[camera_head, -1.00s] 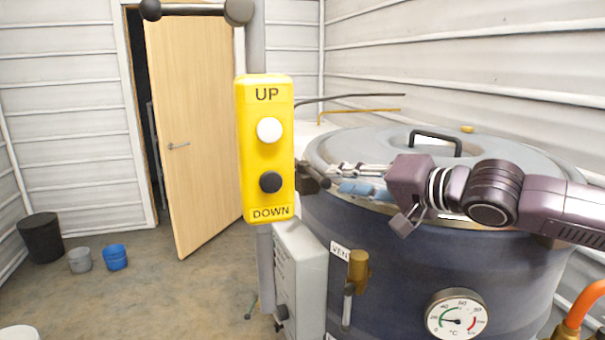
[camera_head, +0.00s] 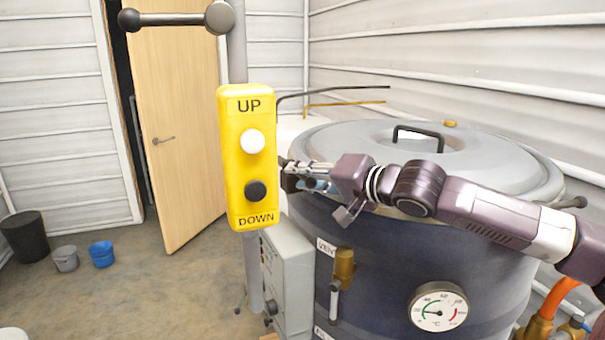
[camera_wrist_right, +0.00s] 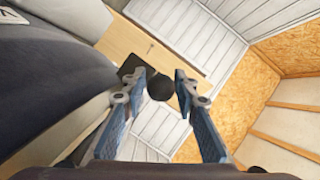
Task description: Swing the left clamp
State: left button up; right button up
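The left clamp is a dark handle with a round black knob on the left side of the vat's rim. In the head view its dark part (camera_head: 290,182) shows just right of the yellow pendant, partly hidden by my right gripper (camera_head: 292,167). In the right wrist view the black knob (camera_wrist_right: 160,88) appears between the two fingertips of my right gripper (camera_wrist_right: 161,78), with a gap on each side. The fingers are apart; I cannot tell whether they reach past the knob. The large dark blue vat (camera_head: 400,265) has a grey lid (camera_head: 480,150). My left gripper is out of view.
The yellow UP/DOWN pendant (camera_head: 247,205) hangs on a pole close left of the gripper. A grey control box (camera_head: 290,270) stands below it. A similar black knob (camera_head: 578,202) sits at the vat's right side. Buckets (camera_head: 102,254) and a door (camera_head: 175,120) are at left.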

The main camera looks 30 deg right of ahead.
jog(key=shift+w, duration=0.15)
grip_shut()
jog(key=shift+f, duration=0.1)
dwell(0.3)
